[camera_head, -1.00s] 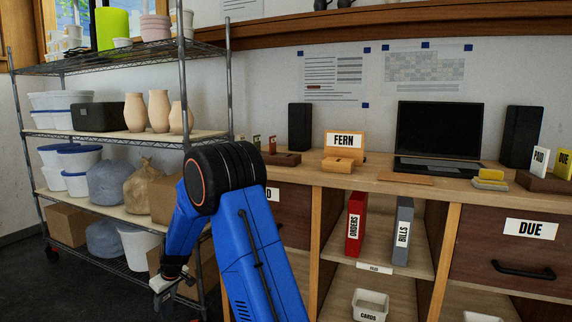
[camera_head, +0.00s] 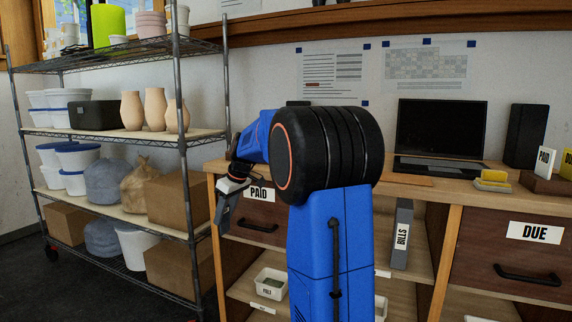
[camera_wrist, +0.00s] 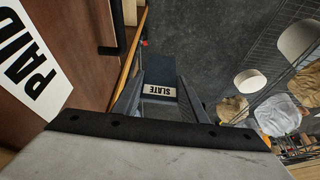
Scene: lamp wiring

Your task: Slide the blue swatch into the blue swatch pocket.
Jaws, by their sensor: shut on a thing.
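My gripper (camera_wrist: 160,100) is shut on a dark slate-blue swatch (camera_wrist: 158,67) with a pale label reading SLATE. The swatch sticks out past the fingertips in the wrist view. In the head view my gripper (camera_head: 224,210) hangs at the left end of the desk, in front of the PAID drawer, and the swatch cannot be made out there. I see no blue swatch pocket in either view; my arm hides part of the desk and its top.
The PAID drawer (camera_head: 255,221) is close beside my gripper, with a dark handle. A wire shelf rack (camera_head: 187,190) with boxes and tubs stands to the left. A laptop (camera_head: 440,130) and a dark speaker (camera_head: 524,136) stand on the desk (camera_head: 445,190).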

